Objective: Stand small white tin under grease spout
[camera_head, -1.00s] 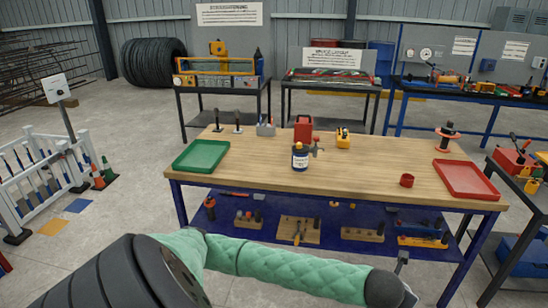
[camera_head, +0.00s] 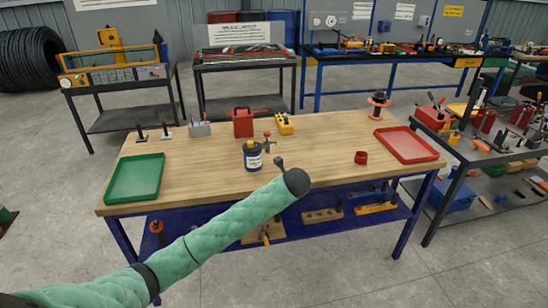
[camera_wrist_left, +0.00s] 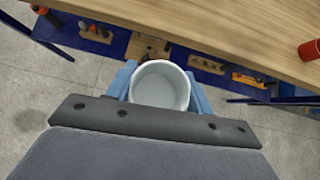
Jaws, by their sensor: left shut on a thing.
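My left gripper (camera_wrist_left: 160,88) is shut on the small white tin (camera_wrist_left: 161,84), which sits upright between its blue fingers, its open mouth showing and its inside empty. In the head view my left gripper (camera_head: 281,163) is at the bench's front edge, and the tin is hidden there. A dark blue-and-white labelled grease jar (camera_head: 252,156) stands on the bench, just beyond and left of the gripper. The red-topped grease spout (camera_head: 268,143) is right behind the jar. My right gripper is not in view.
On the wooden bench (camera_head: 215,178) are a green tray (camera_head: 136,178), a red tray (camera_head: 406,144) and a red cup (camera_head: 361,158). A red can (camera_head: 243,122) and yellow tool (camera_head: 285,123) stand behind the spout. Bench top is clear left of the jar.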

